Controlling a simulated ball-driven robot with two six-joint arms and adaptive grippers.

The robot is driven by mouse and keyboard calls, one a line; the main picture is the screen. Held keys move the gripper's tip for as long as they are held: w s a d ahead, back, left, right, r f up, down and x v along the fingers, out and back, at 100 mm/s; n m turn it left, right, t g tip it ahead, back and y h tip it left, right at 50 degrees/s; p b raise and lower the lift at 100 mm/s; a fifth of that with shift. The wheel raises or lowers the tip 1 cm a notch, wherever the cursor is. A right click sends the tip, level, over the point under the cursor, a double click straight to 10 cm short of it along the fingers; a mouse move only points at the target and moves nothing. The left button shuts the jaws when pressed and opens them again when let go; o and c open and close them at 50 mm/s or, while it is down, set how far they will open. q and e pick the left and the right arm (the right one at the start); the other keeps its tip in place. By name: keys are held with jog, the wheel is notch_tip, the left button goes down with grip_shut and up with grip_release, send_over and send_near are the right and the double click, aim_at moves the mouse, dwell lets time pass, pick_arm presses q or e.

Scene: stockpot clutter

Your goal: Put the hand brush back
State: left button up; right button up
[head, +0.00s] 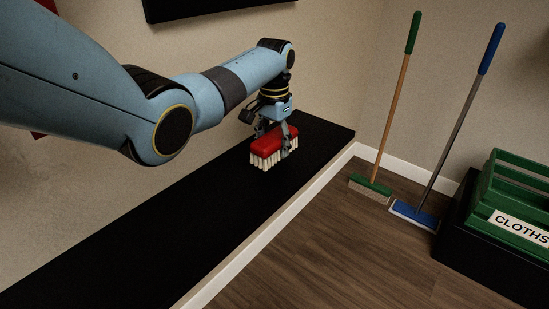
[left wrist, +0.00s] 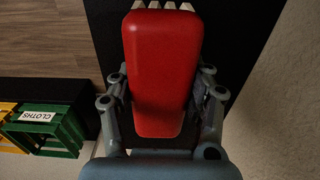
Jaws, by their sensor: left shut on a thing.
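The hand brush (head: 267,147) has a red back and pale bristles that point down. It is at the black shelf (head: 130,225) along the wall; whether the bristles touch the surface I cannot tell. My left gripper (head: 274,140) comes from above and is shut on the brush, one finger on each side. In the left wrist view the red back of the brush (left wrist: 160,70) fills the space between the fingers of the left gripper (left wrist: 163,105), with some bristle tips at the top edge. My right gripper is not in view.
A green-handled broom (head: 393,100) and a blue-handled mop (head: 463,120) lean on the back wall. A green crate (head: 510,200) labelled CLOTHS stands on a black stand at the right. Most of the black shelf's left part is bare.

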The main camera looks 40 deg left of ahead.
aim_at(274, 135)
pick_arm(q)
notch_tip(274, 135, down, 4)
jog(key=shift+r+b, duration=0.2)
jog(key=shift+b, duration=0.45)
jog(key=shift+r, duration=0.1)
jog(key=o, duration=1.3)
jog(key=shift+c, duration=0.2)
notch_tip(274, 135, up, 12)
jog(key=p, duration=0.4)
jog(key=shift+p, duration=0.35)
